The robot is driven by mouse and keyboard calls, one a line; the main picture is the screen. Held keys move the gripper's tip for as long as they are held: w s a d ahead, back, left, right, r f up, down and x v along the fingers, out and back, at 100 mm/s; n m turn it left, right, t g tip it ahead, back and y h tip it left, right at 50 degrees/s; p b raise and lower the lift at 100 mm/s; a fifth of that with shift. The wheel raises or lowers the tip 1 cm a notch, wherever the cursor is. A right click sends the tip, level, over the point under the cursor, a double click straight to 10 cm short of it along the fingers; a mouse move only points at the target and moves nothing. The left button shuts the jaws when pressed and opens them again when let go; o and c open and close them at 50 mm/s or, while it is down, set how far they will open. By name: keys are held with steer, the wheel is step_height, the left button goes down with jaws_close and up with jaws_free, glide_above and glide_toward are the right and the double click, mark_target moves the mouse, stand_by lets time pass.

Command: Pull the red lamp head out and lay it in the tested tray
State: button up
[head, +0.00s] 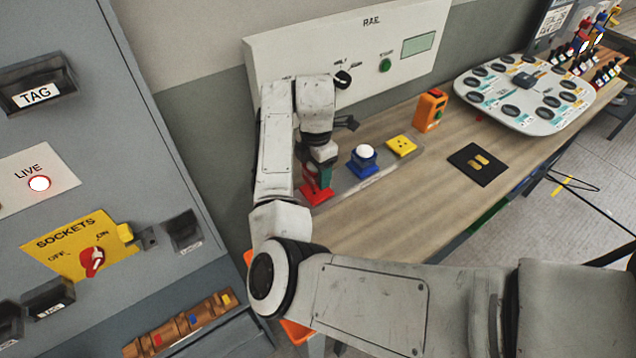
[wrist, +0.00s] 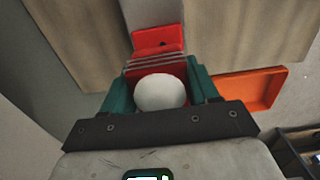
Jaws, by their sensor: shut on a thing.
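My gripper (head: 319,174) is over the near left end of the bench, its green fingers shut on the red lamp head (wrist: 161,93). In the wrist view the lamp head shows a white dome and a red body between the two fingers. Several thin grey strips lie between it and a red base (wrist: 157,40). In the head view the red base (head: 316,194) shows below the fingers, and the lamp head is mostly hidden. I cannot tell whether it is still seated. An orange tray (wrist: 250,86) lies to the right in the wrist view; no label on it is readable.
A blue lamp (head: 364,162) with a white dome, a yellow socket plate (head: 401,145) and an orange tester (head: 430,109) stand along the bench (head: 405,205). A black plate (head: 478,164) lies further right. The grey cabinet (head: 140,110) is close on the left. The bench front is clear.

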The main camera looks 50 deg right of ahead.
steer(key=shift+r, duration=1.05)
